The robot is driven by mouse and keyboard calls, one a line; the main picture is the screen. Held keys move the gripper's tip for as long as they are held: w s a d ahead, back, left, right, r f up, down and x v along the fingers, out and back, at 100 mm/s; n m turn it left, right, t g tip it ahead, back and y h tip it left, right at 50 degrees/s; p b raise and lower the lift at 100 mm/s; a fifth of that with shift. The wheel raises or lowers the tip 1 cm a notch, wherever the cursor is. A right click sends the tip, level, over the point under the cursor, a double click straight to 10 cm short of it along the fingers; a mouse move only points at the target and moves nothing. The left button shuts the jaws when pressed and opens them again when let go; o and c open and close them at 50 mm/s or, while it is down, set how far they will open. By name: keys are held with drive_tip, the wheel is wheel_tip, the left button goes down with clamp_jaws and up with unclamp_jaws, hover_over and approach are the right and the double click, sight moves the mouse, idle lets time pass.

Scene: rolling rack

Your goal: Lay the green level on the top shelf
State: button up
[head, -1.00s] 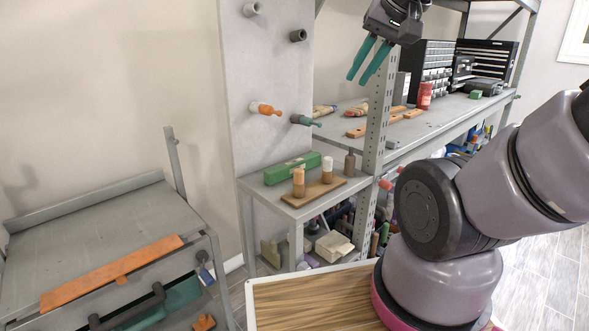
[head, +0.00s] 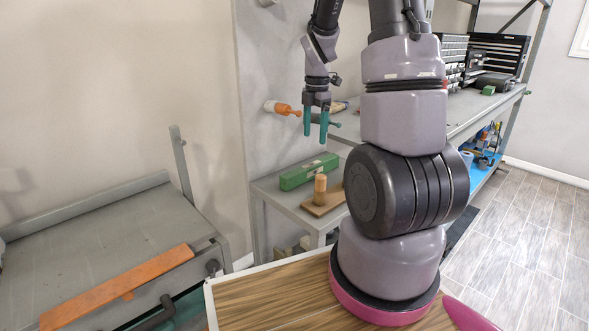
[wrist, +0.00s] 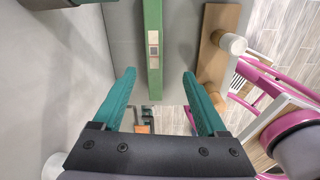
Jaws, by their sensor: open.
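The green level (head: 310,171) lies on a small grey shelf (head: 268,187) in the middle of the head view, against the grey panel. In the wrist view the level (wrist: 153,50) runs away from me, with a pale vial window facing up. My gripper (head: 315,132) points down above the level, apart from it. Its teal fingers are open and empty; in the wrist view the level lies between their lines (wrist: 159,75). The grey rack's top surface (head: 100,235) is at the left of the head view, mostly bare, with an orange bar (head: 120,285) along its front.
A wooden board (head: 322,203) with upright pegs stands close beside the level. Orange-handled and green-handled tools (head: 283,108) stick out from the panel (head: 260,70) near my gripper. A workbench with black drawers (head: 497,52) stands behind at right.

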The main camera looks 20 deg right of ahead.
drive_tip(key=n, duration=0.1)
hover_over(309, 165)
drive_tip(key=f, duration=0.6)
drive_tip(key=shift+s+d, duration=0.25)
drive_tip(key=shift+s, duration=0.05)
drive_tip(key=shift+w+a+f, duration=0.1)
drive_tip(key=shift+a+f, duration=0.05)
drive_tip(key=shift+f, duration=1.4)
drive_tip(key=shift+w+a+f, duration=0.1)
drive_tip(key=shift+a+f, duration=0.05)
drive_tip(key=shift+f, duration=1.4)
clamp_jaws()
